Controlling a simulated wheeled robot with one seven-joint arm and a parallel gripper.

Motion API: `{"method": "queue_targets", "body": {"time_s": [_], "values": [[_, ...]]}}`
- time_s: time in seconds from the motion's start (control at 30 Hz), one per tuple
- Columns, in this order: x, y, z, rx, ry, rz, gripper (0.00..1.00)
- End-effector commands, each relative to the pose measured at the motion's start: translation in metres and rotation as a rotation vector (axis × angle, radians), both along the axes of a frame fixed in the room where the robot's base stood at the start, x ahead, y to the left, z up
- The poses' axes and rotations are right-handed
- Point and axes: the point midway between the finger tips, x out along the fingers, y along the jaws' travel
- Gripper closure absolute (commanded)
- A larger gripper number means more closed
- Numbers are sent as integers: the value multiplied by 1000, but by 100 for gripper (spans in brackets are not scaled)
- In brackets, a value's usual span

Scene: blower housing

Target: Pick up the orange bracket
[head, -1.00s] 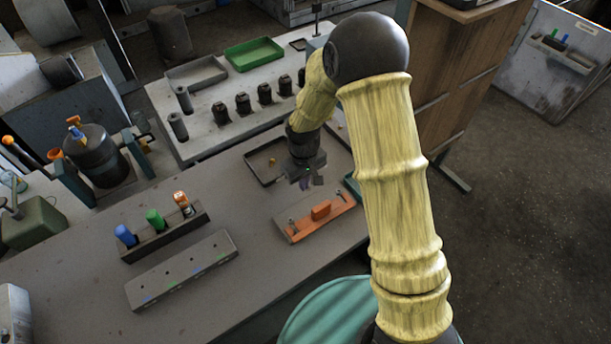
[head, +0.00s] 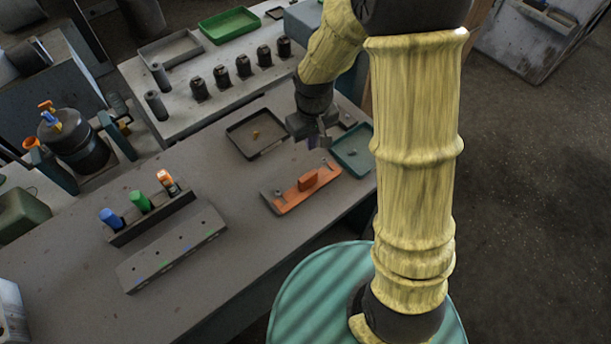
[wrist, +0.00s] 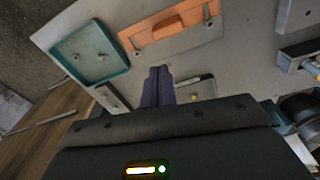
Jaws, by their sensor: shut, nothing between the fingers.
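In the wrist view the bracket (wrist: 172,35) is at the top, beyond the fingertips. My gripper (head: 318,142) is above the bench, up and to the right of the bracket in the head view. In the wrist view its two dark fingers (wrist: 158,72) are together with nothing between them. The fingers look apart from the bracket.
A teal tray (head: 367,170) with small parts is right of the bracket, and a dark tray (head: 233,143) lies behind it. Bench space in front is clear.

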Motion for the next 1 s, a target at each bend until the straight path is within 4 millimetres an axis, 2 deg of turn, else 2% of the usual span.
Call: {"method": "queue_targets", "body": {"time_s": [0.03, 0.2, 0.4, 0.53, 0.77, 0.93, 0.97, 1.0], "values": [[-11, -15, 13, 4, -23, -49, 100], [-53, -57, 43, 24, -85, -217, 100], [-97, -87, 60, 49, -145, -373, 100], [-108, -92, 63, 56, -157, -412, 100], [-109, -93, 63, 56, -157, -414, 100], [-108, -92, 63, 56, -157, -413, 69], [-108, -92, 63, 56, -157, -413, 64], [-108, -92, 63, 56, -157, -413, 64]]}}
